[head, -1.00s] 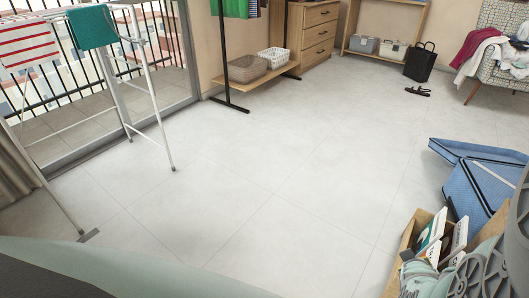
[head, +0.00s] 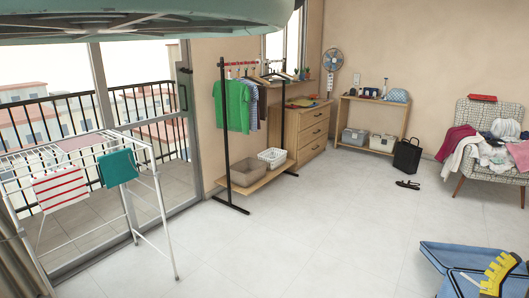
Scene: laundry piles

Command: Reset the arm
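My gripper is not in view in the head view. A large pale green, rounded part of my own body crosses the top left of the picture. I cannot tell which part it is. No fingertips and no held object show.
A drying rack (head: 150,205) with a striped towel (head: 61,188) and a teal cloth (head: 118,167) stands left. A clothes rail (head: 226,150), dresser (head: 312,130) and patterned armchair (head: 480,120) stand further back. The middle floor is clear.

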